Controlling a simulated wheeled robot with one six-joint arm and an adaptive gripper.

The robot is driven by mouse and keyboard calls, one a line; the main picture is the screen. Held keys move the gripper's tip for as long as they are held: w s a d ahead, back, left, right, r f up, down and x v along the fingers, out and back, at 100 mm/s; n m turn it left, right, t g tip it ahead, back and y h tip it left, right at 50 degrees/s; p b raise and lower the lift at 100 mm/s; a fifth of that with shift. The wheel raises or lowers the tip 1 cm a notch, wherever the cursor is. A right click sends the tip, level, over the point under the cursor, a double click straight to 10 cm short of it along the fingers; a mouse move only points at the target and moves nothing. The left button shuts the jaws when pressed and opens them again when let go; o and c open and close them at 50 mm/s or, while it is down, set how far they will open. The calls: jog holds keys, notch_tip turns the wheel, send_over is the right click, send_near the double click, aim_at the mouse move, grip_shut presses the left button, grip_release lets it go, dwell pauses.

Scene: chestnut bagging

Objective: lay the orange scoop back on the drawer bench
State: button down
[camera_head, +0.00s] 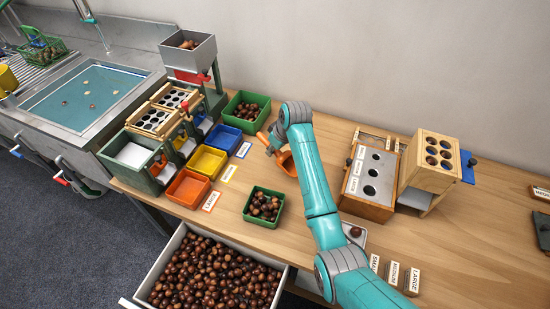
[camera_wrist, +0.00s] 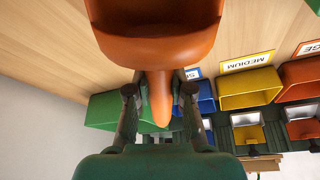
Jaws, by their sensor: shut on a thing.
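The orange scoop (camera_head: 287,163) is at the back middle of the wooden drawer bench (camera_head: 300,222), just left of my arm. In the wrist view, its bowl (camera_wrist: 155,40) fills the top and its handle runs between my two fingers. My gripper (camera_wrist: 160,100) is shut on that handle. In the head view, my wrist hides most of the gripper. The scoop's bowl is over bare wood; I cannot tell whether it touches the bench top.
A green bin with chestnuts (camera_head: 246,108) stands behind left, and a smaller green tray of chestnuts (camera_head: 264,206) in front. Blue, yellow (camera_head: 206,162) and orange bins stand left. A wooden box with holes (camera_head: 370,182) stands right. The open drawer (camera_head: 152,284) is full of chestnuts.

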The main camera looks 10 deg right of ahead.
aim_at(271, 161)
jog(key=shift+f, duration=2)
jog(key=shift+f, duration=0.15)
jog(key=c, duration=1)
grip_release()
jog(key=shift+c, duration=0.2)
jog(key=v, duration=1.1)
jog(key=shift+s+r, duration=0.15)
jog(key=shift+r, duration=0.45)
